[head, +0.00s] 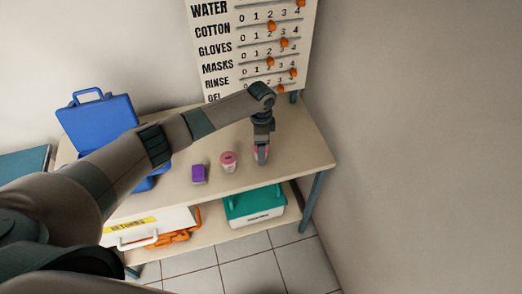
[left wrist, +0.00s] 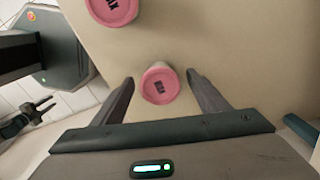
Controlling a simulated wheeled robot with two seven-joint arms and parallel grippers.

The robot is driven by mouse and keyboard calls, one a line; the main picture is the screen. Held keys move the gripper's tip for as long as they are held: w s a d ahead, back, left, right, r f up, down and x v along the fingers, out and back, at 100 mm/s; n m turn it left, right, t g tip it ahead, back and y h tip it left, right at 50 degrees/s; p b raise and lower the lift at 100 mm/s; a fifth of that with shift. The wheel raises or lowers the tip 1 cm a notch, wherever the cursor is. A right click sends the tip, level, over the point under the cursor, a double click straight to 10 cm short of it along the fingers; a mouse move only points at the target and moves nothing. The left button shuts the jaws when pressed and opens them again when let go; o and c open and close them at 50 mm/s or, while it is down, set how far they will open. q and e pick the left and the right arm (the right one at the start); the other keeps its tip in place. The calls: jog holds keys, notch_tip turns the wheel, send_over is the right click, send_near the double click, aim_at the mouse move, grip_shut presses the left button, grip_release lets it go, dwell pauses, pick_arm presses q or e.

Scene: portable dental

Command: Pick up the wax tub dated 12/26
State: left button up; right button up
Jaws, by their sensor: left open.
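A pink-lidded tub (left wrist: 160,84) lies between the spread fingers of my left gripper (left wrist: 160,92) in the left wrist view. Its lid lettering is too blurred to read. In the head view my left gripper (head: 262,155) points down at the table's right part and hides most of this tub. My left gripper is open. A second pink-lidded tub (head: 228,161) stands to its left; it shows at the top of the left wrist view (left wrist: 113,10) with lettering that looks like WAX. No date is readable on either tub. A small claw-like shape at the left wrist view's left edge may be my right gripper (left wrist: 30,118).
A purple box (head: 198,173) stands left of the tubs on the table (head: 310,150). An open blue case (head: 100,125) is farther left. A teal bin (head: 254,205) and a white RETURNS box (head: 150,226) are below. A slider board (head: 250,45) is at the back.

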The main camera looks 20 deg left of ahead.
dwell(0.3)
pick_arm(q)
jog(key=c, duration=1.2)
jog(key=shift+r, duration=0.1)
jog(key=shift+r+b, duration=0.35)
jog(key=shift+r, duration=0.15)
notch_tip(320, 180, up, 2)
jog(key=shift+w+r+b, duration=0.1)
jog(key=shift+b, duration=0.55)
jog(key=shift+s+d+r+b, duration=0.6)
jog(key=shift+d+r, duration=0.7)
jog(key=shift+d, duration=0.6)
jog(key=shift+s+d+r+b, duration=0.45)
jog(key=shift+d+r+b, duration=0.3)
jog(key=shift+d+r, duration=0.85)
jog(key=shift+s+d+r+b, duration=0.5)
jog(key=shift+d+r+b, duration=0.35)
jog(key=shift+d, duration=1.35)
jog(key=shift+r, duration=0.1)
